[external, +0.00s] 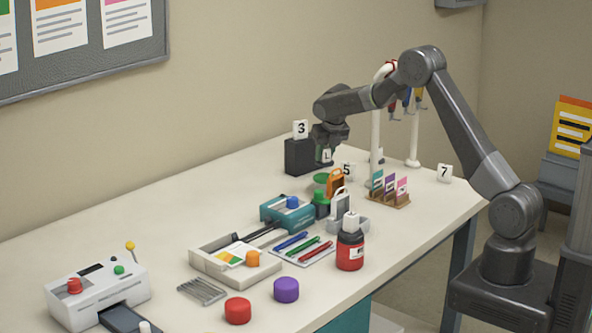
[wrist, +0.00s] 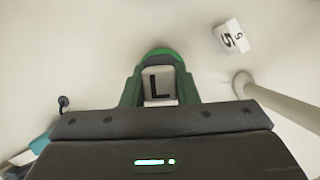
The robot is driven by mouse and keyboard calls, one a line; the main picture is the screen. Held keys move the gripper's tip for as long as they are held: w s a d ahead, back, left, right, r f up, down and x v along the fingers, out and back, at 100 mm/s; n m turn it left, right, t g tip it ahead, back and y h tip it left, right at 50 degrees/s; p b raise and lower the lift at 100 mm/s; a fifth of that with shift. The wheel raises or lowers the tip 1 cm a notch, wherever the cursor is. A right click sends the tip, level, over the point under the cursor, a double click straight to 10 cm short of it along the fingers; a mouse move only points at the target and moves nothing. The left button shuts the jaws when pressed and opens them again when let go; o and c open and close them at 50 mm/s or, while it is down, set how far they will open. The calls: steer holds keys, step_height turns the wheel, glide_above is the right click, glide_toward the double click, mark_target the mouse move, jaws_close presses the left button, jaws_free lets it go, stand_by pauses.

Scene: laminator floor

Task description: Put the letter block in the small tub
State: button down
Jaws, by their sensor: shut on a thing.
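The letter block (wrist: 160,84) is white with a black L on its face. It sits between the fingers of my gripper (wrist: 160,100), which is shut on it. In the external view the block (external: 327,156) shows just under my gripper (external: 326,150), held above the table.
A black box (external: 301,157) with a 3 block stands beside my gripper. A white 5 block (wrist: 230,37) and a white post (wrist: 243,84) are to the right in the wrist view. A card holder (external: 390,199), a teal device (external: 287,212) and a red bottle (external: 350,250) stand nearer the front.

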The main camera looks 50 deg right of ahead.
mark_target(326, 161)
steer(key=shift+f, duration=1.9)
steer(key=shift+f, duration=0.1)
steer(key=c, duration=1.1)
jaws_free()
steer(key=shift+f, duration=0.1)
steer(key=shift+r, duration=0.2)
steer(key=b+v, duration=0.1)
steer(key=v, duration=1.1)
steer(key=shift+s+a+f, duration=0.1)
steer(key=shift+s, duration=0.05)
